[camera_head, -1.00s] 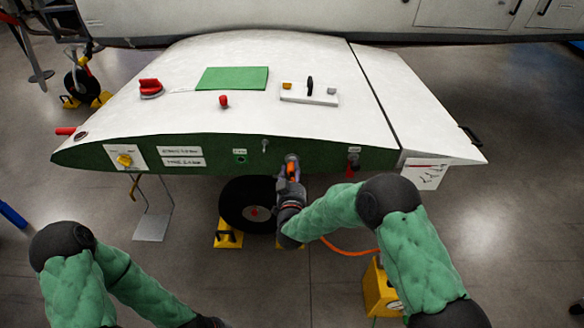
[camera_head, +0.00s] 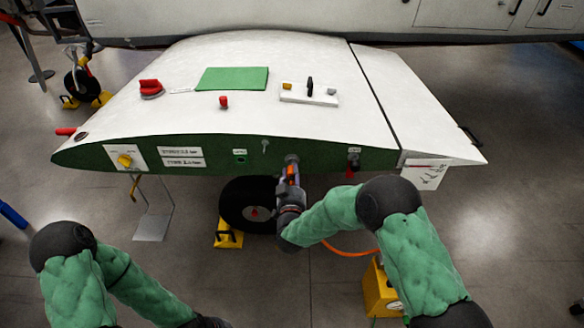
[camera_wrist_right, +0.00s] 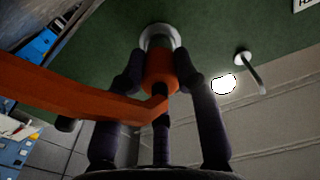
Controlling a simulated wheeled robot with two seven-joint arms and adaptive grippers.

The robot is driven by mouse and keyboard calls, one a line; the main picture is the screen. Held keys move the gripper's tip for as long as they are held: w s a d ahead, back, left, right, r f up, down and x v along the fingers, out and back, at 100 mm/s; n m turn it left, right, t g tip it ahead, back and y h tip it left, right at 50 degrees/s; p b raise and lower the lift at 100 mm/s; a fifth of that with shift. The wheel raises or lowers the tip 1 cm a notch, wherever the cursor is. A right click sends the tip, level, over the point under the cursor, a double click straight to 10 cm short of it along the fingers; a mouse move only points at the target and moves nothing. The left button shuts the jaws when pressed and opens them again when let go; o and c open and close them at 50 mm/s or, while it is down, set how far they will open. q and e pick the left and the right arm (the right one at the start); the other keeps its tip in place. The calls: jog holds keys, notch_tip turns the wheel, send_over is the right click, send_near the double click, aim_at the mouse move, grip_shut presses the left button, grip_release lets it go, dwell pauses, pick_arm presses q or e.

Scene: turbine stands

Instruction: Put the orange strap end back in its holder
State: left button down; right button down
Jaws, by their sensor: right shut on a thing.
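My right gripper (camera_head: 291,176) is at the green front face of the white wing, right of the wheel. It is shut on the orange strap end, which shows as a small orange patch (camera_head: 291,171) between the fingers. In the right wrist view the fingers (camera_wrist_right: 162,78) flank the orange end (camera_wrist_right: 159,84), and the orange strap (camera_wrist_right: 65,95) runs off to the left. The end lines up with a round metal fitting (camera_wrist_right: 157,36) on the green face; whether it is seated there I cannot tell. My left arm is low at the left, its fingers out of frame.
A bent metal peg (camera_wrist_right: 252,72) juts from the green face beside the fitting. A wheel (camera_head: 243,205) with a yellow chock (camera_head: 228,234) stands under the wing. An orange line (camera_head: 348,252) runs toward a yellow box (camera_head: 379,290) at the right. Open floor lies around.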

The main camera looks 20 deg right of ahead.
jog(key=shift+v, duration=1.45)
